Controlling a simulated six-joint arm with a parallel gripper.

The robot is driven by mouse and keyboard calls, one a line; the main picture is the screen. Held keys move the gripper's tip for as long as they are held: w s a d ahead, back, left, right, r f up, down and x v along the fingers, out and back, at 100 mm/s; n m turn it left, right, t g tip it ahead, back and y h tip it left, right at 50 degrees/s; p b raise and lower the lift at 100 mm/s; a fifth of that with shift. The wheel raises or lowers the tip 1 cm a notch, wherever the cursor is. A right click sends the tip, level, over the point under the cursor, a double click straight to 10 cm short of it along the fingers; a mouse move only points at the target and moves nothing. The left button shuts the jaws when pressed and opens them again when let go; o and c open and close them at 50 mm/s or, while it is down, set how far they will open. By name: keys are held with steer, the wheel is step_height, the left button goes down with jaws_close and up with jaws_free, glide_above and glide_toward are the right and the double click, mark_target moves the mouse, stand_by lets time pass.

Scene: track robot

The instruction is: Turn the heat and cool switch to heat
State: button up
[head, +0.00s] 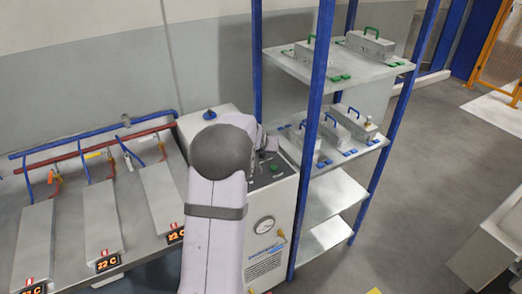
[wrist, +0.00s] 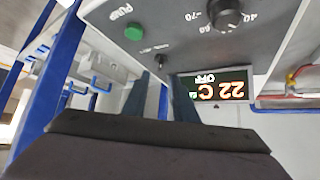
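The machine's control panel (wrist: 165,25) shows upside down in the wrist view. The small dark switch (wrist: 162,62) on it has tiny labels beside it that I cannot read, so its setting is unclear. The display (wrist: 215,87) on the panel reads 22 C and OFF. My gripper (wrist: 160,80) has its two dark blue fingers apart, one on each side below the switch in the picture, with nothing seen between them. I cannot tell whether they touch the panel. In the head view my arm hides most of the panel (head: 258,183) and the gripper.
A green pump button (wrist: 134,32) and a large black knob (wrist: 226,15) flank the switch. A blue-framed shelf (head: 318,120) with metal boxes stands right of the machine (head: 262,250). A bench (head: 70,240) with plates, hoses and displays is at left.

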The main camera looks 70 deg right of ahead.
steer(key=shift+p+x, duration=1.35)
steer(key=shift+x, duration=2.35)
jaws_close()
